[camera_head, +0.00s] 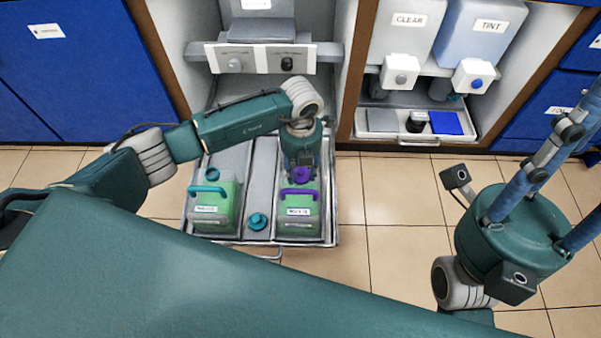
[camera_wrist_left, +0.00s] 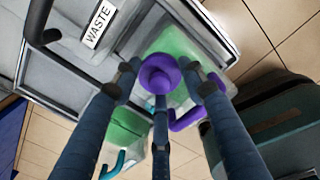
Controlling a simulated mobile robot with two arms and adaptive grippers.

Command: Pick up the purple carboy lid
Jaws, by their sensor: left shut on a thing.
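The purple carboy lid (camera_head: 303,174) is at the top of the right-hand green carboy (camera_head: 297,224), which has a purple handle (camera_head: 298,191). My left gripper (camera_head: 303,162) reaches down over it and is shut on the lid. In the left wrist view the lid (camera_wrist_left: 160,75) sits between the blue fingers (camera_wrist_left: 160,82), with the green carboy (camera_wrist_left: 178,45) behind it. I cannot tell whether the lid is still seated on the neck. My right gripper (camera_head: 560,180) is at the right, its fingers spread, the tips cut off by the frame.
A second green carboy (camera_head: 213,217) with a teal handle stands to the left in the same pulled-out tray (camera_head: 333,215). A loose teal lid (camera_head: 257,221) lies between the carboys. CLEAR (camera_head: 405,35) and TINT (camera_head: 478,45) containers stand at the back right. The tiled floor (camera_head: 390,220) is free to the tray's right.

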